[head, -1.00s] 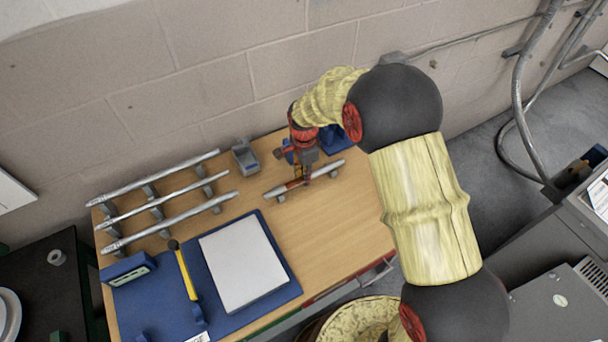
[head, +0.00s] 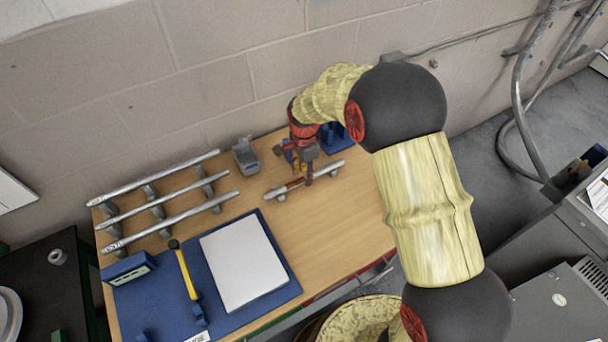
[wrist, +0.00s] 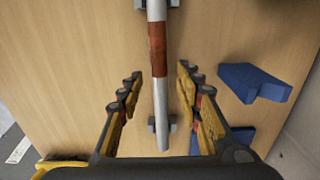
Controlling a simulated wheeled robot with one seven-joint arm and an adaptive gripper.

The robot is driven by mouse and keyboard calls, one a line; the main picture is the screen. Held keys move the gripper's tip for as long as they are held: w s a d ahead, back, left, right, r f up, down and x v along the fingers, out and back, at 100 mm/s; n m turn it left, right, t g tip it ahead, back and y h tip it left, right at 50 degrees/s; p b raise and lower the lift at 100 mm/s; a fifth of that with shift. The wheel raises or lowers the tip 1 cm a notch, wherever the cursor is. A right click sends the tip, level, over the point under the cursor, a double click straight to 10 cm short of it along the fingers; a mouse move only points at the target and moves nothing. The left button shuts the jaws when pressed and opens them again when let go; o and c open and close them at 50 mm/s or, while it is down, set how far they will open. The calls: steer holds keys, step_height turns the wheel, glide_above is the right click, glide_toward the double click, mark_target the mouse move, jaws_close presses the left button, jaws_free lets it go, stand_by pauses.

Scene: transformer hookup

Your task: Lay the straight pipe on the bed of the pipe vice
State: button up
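A straight grey pipe with a red-brown band (head: 325,171) lies across two small grey supports on the wooden bench. It also shows in the wrist view (wrist: 160,95), running up between my fingers. My gripper (head: 303,177) is over the pipe's banded middle. In the wrist view my gripper (wrist: 160,74) is open, with yellow-and-black fingers on either side of the pipe and a gap on each side. Behind my gripper stands a blue fixture (head: 340,140), partly hidden by the arm; I cannot tell whether it is the pipe vice. Its blue parts show at right in the wrist view (wrist: 252,82).
A rack with three grey pipes (head: 165,190) stands at the bench's left. A grey holder (head: 245,157) is near the wall. A blue mat (head: 270,290) bears a white sheet and a yellow-handled hammer (head: 184,272). The bench right of the mat is clear.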

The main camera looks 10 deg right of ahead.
step_height(320, 180, up, 11)
steer(key=p, duration=0.1)
steer(key=shift+r+p, duration=0.2)
steer(key=shift+p, duration=0.1)
step_height(320, 180, up, 7)
steer(key=n+t, duration=0.1)
steer(key=n, duration=0.1)
glide_above(304, 178)
steer(key=s+d, duration=0.3)
steer(key=s+d+r+n+t, duration=0.2)
steer(key=s+d+r+n, duration=0.2)
steer(key=s+r, duration=0.45)
steer(key=s+d+r+n+t, duration=0.1)
steer(key=s+d+r+n, duration=0.1)
steer(key=s, duration=0.6)
steer(key=s+d+r+n+t, duration=0.1)
steer(key=s+d+r+n, duration=0.1)
steer(key=s+n, duration=0.3)
steer(key=s, duration=0.3)
steer(key=shift+s+d+r+n+t, duration=0.2)
steer(key=shift+s+d+n+t, duration=0.1)
steer(key=shift+d, duration=0.1)
step_height(304, 178, down, 2)
steer(key=shift+f+b, duration=0.15)
steer(key=shift+b, duration=1.05)
